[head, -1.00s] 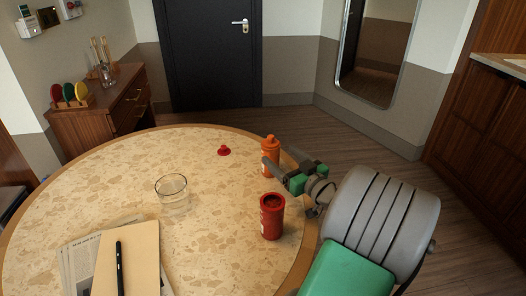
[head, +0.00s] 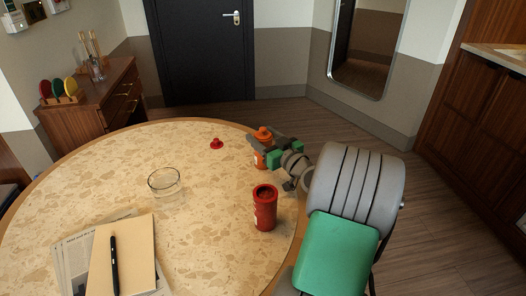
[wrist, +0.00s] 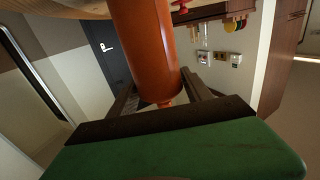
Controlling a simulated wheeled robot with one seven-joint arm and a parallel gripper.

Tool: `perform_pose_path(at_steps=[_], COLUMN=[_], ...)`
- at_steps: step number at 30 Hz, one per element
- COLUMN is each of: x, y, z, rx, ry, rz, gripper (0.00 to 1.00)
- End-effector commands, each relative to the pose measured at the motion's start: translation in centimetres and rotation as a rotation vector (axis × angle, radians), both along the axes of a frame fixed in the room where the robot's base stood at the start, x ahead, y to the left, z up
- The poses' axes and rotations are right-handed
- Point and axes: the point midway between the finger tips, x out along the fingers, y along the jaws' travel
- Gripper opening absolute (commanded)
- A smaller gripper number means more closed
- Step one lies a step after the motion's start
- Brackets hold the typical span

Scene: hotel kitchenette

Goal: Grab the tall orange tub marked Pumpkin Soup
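The tall orange tub (head: 260,161) stands upright near the right edge of the round table; its label is not readable. In the wrist view the orange tub (wrist: 145,48) fills much of the upper middle. My gripper (head: 258,143) reaches it from the right, with a finger on either side of its upper part. In the wrist view the fingers of my gripper (wrist: 157,78) flank the tub closely. I cannot tell whether they press on it. Part of the tub is hidden behind the near finger in the head view.
A red open container (head: 265,212) stands close below my arm. A small red object (head: 216,143), a clear glass (head: 164,183), and a notepad (head: 138,250) with a black pen (head: 114,262) are on the table (head: 200,250). The table's middle is clear.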

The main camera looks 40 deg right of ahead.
Motion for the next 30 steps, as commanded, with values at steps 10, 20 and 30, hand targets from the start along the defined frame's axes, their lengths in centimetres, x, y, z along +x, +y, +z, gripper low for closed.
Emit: perform_pose_path(at_steps=[10, 20, 30], x=[-0.02, -0.02, -0.01], y=[0.00, 0.00, -0.01], z=[0.00, 0.00, 0.10], rx=[0.000, 0.000, -0.001], ry=[0.000, 0.000, -0.002], rz=[0.000, 0.000, 0.000], gripper=[0.28, 0.01, 0.00])
